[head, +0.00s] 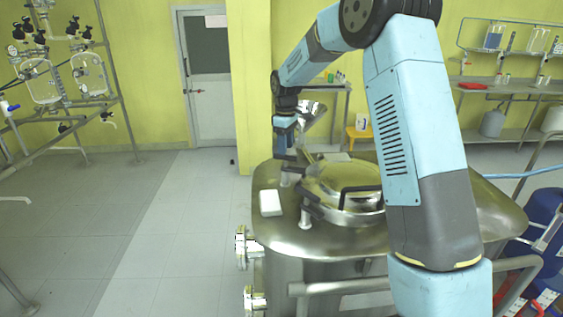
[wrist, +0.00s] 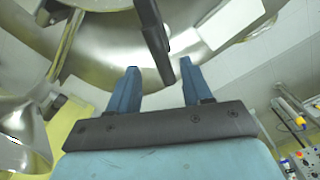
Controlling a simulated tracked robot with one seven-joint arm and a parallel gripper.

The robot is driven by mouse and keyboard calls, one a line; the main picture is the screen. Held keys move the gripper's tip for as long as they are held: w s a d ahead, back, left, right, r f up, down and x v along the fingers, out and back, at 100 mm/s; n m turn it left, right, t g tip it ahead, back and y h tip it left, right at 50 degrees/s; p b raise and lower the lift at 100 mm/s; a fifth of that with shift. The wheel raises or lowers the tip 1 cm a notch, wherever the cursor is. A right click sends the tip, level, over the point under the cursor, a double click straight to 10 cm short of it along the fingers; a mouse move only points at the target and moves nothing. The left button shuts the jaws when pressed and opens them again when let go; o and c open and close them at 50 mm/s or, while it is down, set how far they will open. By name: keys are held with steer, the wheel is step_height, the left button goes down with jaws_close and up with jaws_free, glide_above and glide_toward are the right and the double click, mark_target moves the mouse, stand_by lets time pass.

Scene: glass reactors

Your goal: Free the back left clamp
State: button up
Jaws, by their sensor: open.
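The steel reactor (head: 330,238) has a round domed lid (head: 340,178) with clamps around its rim. The back left clamp (head: 288,177) stands at the lid's far left, partly hidden by my gripper. My gripper (head: 286,150) points down just above it. In the wrist view, my gripper (wrist: 159,78) is open and its two blue fingers are apart. A black clamp handle (wrist: 153,35) reaches down the picture, its end lying between the fingers in the picture. I cannot tell whether it is at fingertip depth. The fingers do not visibly touch it.
Another clamp (head: 306,212) with a black handle stands at the front left of the lid. A white block (head: 270,203) lies on the reactor top's left edge. A black bar handle (head: 361,190) crosses the lid's front. Open floor (head: 170,220) lies left of the reactor.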

mark_target(286, 158)
step_height(286, 158, down, 7)
steer(key=shift+r, duration=0.15)
stand_by(0.4)
